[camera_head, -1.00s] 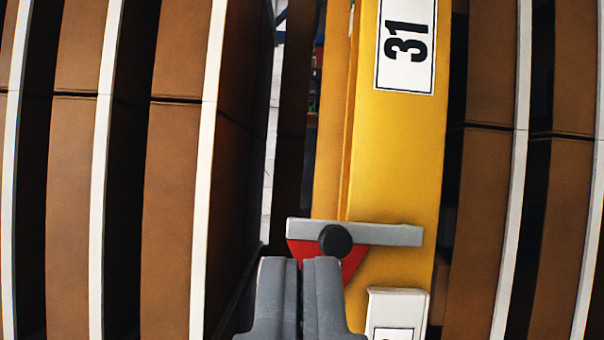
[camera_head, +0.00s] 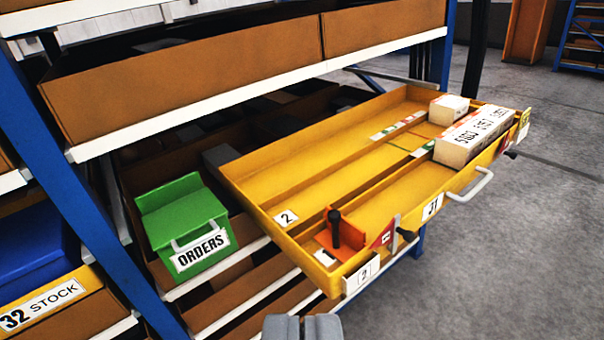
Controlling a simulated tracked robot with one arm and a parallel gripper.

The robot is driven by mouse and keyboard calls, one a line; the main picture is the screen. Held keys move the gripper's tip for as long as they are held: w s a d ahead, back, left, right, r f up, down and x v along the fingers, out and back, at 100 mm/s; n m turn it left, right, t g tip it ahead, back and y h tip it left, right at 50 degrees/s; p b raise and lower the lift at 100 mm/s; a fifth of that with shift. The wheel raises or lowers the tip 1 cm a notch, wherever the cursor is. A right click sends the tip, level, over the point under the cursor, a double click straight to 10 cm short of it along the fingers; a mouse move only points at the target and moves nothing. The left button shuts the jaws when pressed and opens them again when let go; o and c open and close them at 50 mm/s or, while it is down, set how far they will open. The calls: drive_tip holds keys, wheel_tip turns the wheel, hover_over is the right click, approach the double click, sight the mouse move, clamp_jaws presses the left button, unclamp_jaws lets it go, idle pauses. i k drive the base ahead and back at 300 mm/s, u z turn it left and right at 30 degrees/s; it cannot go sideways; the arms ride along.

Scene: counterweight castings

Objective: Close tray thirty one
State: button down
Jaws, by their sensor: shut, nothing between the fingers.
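The yellow tray (camera_head: 330,155) marked 31 stands pulled out of the blue-framed rack, in the middle of the view. Its front has a white 31 label (camera_head: 432,206) and a pale handle (camera_head: 470,187). At its near front corner are a red flag (camera_head: 383,238), a grey upright bar and a black knob (camera_head: 408,236). Inside lie an orange-red bracket with a black post (camera_head: 335,230), a long white block with printing (camera_head: 474,135) and a smaller white block (camera_head: 449,109). My gripper (camera_head: 302,322) is shut and empty at the bottom edge, apart from the tray.
A green ORDERS bin (camera_head: 186,222) sits left of the tray. A yellow-fronted drawer marked 32 STOCK (camera_head: 45,305) is at lower left, with a blue bin (camera_head: 35,255) above it. A blue rack post (camera_head: 75,190) stands between. Grey floor (camera_head: 500,270) is clear at right.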

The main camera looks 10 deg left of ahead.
sight(371, 161)
drive_tip(key=z, duration=0.5)
drive_tip(key=k, duration=1.3)
drive_tip(key=z, duration=0.6)
drive_tip(key=i, duration=1.1)
drive_tip(key=u, duration=0.7)
drive_tip(key=i, duration=0.7)
drive_tip(key=u, duration=0.5)
